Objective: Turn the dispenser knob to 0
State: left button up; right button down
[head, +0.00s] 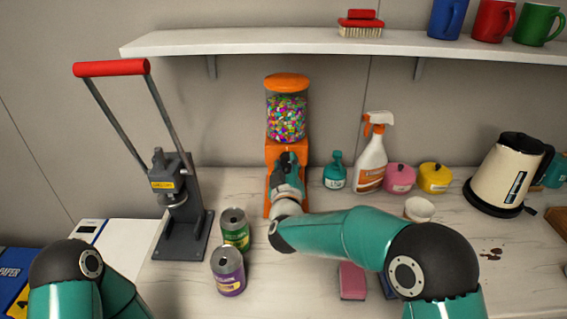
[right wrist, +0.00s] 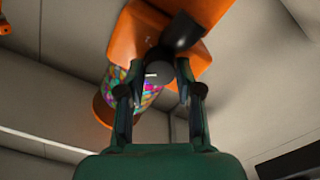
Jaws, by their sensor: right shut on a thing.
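The orange candy dispenser (head: 287,82) stands upright at the back of the counter, its clear globe full of coloured candies (head: 287,118). My right gripper (head: 287,162) is in front of its body and hides the knob in the head view. In the right wrist view the dispenser's orange body (right wrist: 150,27) is at the top. There the dark round knob (right wrist: 160,72), with a small white mark, sits between the fingertips of my right gripper (right wrist: 156,76), which is shut on it. I cannot read the knob's setting. My left gripper is out of view.
A grey press (head: 180,225) with a red handle stands left. A green can (head: 235,228) and a purple can (head: 228,272) stand in front of the dispenser. A teal bottle (head: 335,172), spray bottle (head: 371,160) and kettle (head: 500,172) are right. A shelf (head: 270,40) hangs above.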

jog(key=shift+a, duration=0.1)
jog(key=c, duration=0.8)
grip_release()
jog(key=s, duration=1.2)
jog(key=shift+f, duration=0.1)
